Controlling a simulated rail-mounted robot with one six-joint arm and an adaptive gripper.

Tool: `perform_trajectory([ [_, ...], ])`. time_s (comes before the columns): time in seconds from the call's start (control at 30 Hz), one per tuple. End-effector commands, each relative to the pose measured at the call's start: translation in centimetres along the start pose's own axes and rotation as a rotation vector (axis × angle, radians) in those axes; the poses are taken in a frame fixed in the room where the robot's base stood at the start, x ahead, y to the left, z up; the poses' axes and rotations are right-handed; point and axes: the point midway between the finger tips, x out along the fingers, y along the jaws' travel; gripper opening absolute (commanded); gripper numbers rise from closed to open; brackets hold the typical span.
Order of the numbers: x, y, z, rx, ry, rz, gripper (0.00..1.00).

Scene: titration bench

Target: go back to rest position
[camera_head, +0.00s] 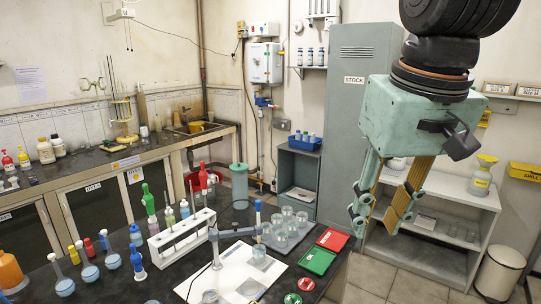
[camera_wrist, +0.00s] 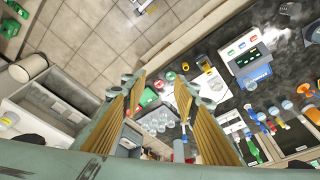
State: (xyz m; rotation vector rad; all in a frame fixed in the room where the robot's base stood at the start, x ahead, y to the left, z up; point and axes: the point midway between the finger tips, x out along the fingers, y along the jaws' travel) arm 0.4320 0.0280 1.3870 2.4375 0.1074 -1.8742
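My gripper (camera_head: 381,222) hangs at the right of the head view, pointing down, with its pale green body above two yellow-brown fingers. The fingers stand apart, with nothing between them. In the wrist view my gripper (camera_wrist: 160,84) also shows as open, with a finger on each side and the bench and floor beyond. It is in the air right of the black-topped bench (camera_head: 130,283), in front of the grey cabinet and the white shelf unit. It touches nothing that I can see.
The bench carries a white tube rack (camera_head: 182,238), a burette stand over a white sheet (camera_head: 235,275), glass beakers (camera_head: 280,236), a green tray (camera_head: 317,260) and a red tray (camera_head: 332,239). A grey STOCK cabinet (camera_head: 355,100), shelf unit (camera_head: 450,190) and bin (camera_head: 499,268) stand behind. Tiled floor is clear.

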Motion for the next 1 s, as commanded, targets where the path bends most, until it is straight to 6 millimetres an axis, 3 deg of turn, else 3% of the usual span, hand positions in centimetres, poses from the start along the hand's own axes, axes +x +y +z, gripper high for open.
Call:
perform_trajectory([
  [0.7,2.9,1.1,13.8,0.071,0.065,0.016,0.28],
  [1.0,4.2,1.2,17.5,0.09,0.081,0.02,0.28],
])
